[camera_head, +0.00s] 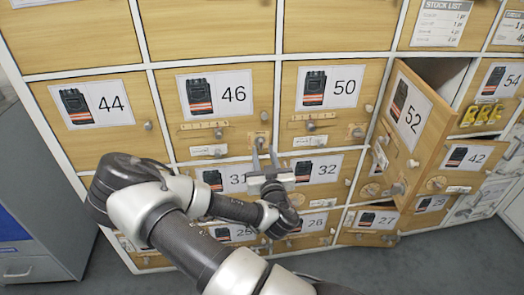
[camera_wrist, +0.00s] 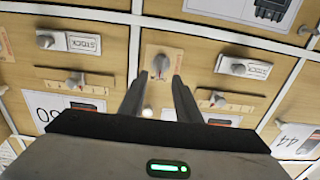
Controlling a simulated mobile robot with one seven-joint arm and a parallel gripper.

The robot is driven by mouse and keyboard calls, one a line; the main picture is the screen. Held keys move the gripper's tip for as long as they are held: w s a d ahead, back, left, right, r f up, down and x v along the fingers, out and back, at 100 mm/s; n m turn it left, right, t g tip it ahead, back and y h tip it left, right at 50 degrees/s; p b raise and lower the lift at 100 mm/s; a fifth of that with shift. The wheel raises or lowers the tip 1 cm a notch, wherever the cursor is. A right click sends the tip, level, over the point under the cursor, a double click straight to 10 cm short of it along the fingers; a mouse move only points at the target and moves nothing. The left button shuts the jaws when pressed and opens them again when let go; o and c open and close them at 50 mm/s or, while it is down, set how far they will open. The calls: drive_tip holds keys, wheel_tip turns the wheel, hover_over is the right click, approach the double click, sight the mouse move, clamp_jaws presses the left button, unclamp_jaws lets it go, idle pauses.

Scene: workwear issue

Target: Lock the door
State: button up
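The shut wooden door 46 (camera_head: 180,105) is in the upper middle of the locker wall. It has a small wooden plate with a turn knob (camera_head: 263,140) at its lower right, a sliding latch (camera_head: 218,132) and a pale round knob (camera_head: 265,116). My gripper (camera_head: 265,155) is just below that turn knob in the head view. In the wrist view, which looks upside down, my gripper (camera_wrist: 159,80) is open, with a finger on either side of the turn knob (camera_wrist: 160,65). I cannot tell whether the fingers touch it. Nothing is held.
Doors 44 (camera_head: 60,120) and 50 (camera_head: 345,100) beside 46 are shut. Lower doors 31 and 32 (camera_head: 322,172) are partly behind my arm. A grey cabinet (camera_head: 30,230) stands at the left.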

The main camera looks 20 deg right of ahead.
sight(261, 144)
drive_tip(key=shift+x, duration=1.7)
clamp_jaws()
